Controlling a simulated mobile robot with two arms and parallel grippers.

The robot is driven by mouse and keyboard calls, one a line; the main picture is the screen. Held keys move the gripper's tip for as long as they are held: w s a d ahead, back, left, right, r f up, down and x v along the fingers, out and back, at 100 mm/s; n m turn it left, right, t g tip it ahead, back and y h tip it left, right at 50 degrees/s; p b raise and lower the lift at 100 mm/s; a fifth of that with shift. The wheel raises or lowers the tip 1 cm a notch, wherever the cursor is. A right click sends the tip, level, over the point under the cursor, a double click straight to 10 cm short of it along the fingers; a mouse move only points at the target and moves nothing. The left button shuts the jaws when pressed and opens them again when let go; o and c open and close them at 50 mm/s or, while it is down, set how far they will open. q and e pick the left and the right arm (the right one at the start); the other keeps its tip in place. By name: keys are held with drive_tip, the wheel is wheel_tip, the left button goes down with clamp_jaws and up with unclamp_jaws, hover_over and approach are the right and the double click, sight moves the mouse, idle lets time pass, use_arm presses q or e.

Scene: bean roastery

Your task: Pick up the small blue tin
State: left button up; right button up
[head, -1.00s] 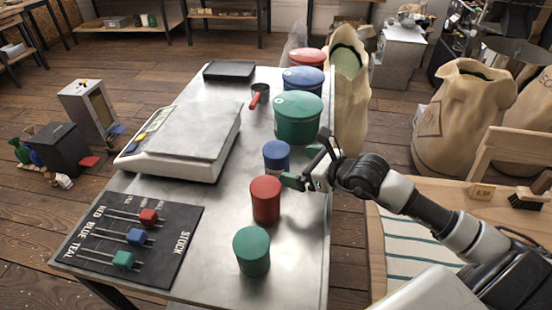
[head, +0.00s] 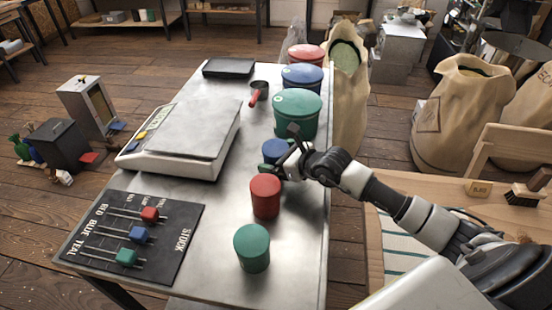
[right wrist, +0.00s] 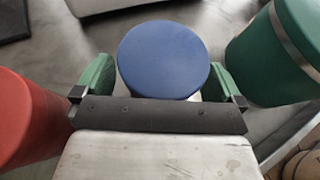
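The small blue tin (head: 274,149) stands upright on the metal table (head: 213,222), between the small red tin (head: 265,193) and the large green tub (head: 297,112). In the right wrist view its round blue lid (right wrist: 163,58) sits between the green finger pads of my right gripper (right wrist: 160,80). The fingers are wide apart, one on each side of the tin, with little gap; contact cannot be told. In the head view my right gripper (head: 282,160) reaches in from the right and partly hides the tin. My left gripper is not in view.
A small teal tin (head: 252,248) stands nearer the front. The red tin (right wrist: 25,115) and green tub (right wrist: 275,55) flank the gripper closely. A scale (head: 185,138), a stock board (head: 135,236) and a red-handled scoop (head: 258,93) also lie on the table.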

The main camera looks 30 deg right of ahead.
drive_tip(key=c, duration=1)
wheel_tip(320, 180, up, 28)
drive_tip(key=shift+b, duration=0.85)
